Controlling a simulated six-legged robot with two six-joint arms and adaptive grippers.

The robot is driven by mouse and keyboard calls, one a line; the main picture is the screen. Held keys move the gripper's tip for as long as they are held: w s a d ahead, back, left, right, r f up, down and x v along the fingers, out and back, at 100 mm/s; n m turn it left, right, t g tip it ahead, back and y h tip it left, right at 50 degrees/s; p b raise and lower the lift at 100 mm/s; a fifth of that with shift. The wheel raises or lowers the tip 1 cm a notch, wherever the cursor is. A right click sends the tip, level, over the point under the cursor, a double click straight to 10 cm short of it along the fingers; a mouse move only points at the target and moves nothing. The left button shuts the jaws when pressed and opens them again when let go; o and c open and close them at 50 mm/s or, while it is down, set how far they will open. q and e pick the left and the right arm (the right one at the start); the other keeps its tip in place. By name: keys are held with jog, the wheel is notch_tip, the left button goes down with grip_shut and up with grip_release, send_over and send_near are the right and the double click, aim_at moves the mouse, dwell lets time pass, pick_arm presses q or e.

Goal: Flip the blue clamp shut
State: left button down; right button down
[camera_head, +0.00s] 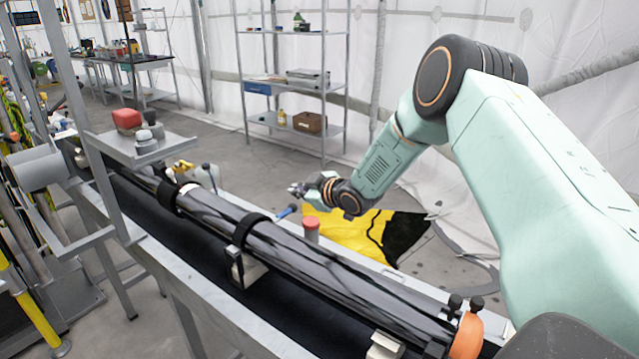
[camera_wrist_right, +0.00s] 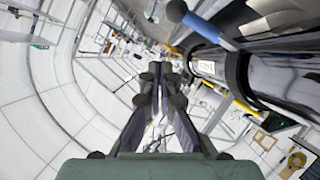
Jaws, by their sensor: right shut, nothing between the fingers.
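The blue clamp's lever (camera_head: 286,212) sticks out to the right from a black band (camera_head: 248,228) around a long dark tube (camera_head: 300,257). My right gripper (camera_head: 296,189) is shut and empty. It hovers to the right of the tube, just beyond the lever in the head view, and looks apart from it. In the wrist view its fingers (camera_wrist_right: 158,75) point away, left of and below the lever. My left gripper is not in view.
A red-topped post (camera_head: 311,229) stands close to the lever. Another clamp with a dark handle (camera_head: 208,178) and a yellow part (camera_head: 183,166) sit further along the tube. A small shelf (camera_head: 128,150) holds a red item. An orange ring (camera_head: 467,336) is at the near end.

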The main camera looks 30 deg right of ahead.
jog(key=d+v, duration=0.1)
jog(key=v, duration=0.5)
jog(key=shift+s+r+p, duration=0.15)
jog(key=shift+r+p, duration=0.25)
jog(key=shift+r, duration=0.1)
jog(key=shift+d+f, duration=0.1)
